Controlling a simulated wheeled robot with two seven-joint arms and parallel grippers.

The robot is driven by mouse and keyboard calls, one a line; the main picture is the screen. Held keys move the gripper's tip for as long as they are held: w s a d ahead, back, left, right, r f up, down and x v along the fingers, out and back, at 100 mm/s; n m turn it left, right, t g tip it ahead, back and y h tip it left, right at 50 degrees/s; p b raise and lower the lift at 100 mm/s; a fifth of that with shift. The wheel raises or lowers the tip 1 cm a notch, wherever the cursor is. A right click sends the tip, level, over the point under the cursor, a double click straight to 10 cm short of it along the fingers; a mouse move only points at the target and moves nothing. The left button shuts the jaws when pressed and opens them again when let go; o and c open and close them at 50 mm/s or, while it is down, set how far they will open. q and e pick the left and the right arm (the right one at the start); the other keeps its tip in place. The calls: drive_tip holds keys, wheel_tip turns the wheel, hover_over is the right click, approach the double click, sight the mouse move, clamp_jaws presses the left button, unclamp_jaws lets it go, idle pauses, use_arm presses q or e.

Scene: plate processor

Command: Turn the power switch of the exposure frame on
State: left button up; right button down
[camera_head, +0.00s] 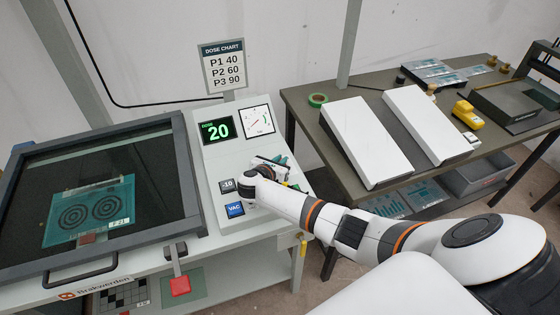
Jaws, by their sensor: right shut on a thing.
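The exposure frame (180,168) stands at the left, its dark glass lid down over a teal film with two round patterns (92,212). Its pale control panel (210,172) carries a lit green display reading 20 (216,131), a dial gauge (257,121), a dark -10 button (227,185) and a blue VAC button (235,209). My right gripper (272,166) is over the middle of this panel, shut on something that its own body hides. Teal and green bits show beside it. I cannot make out the power switch. My left gripper is not in view.
A dose chart sign (222,66) stands behind the panel. The dark table (330,135) at the right holds two white sloped units (366,140), green tape (318,100) and a yellow device (467,115). A floor gap separates the benches.

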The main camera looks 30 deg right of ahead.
drive_tip(key=c, duration=1.5)
unclamp_jaws()
drive_tip(key=shift+o, duration=0.2)
drive_tip(key=v, duration=1.2)
drive_tip(key=shift+w, duration=0.1)
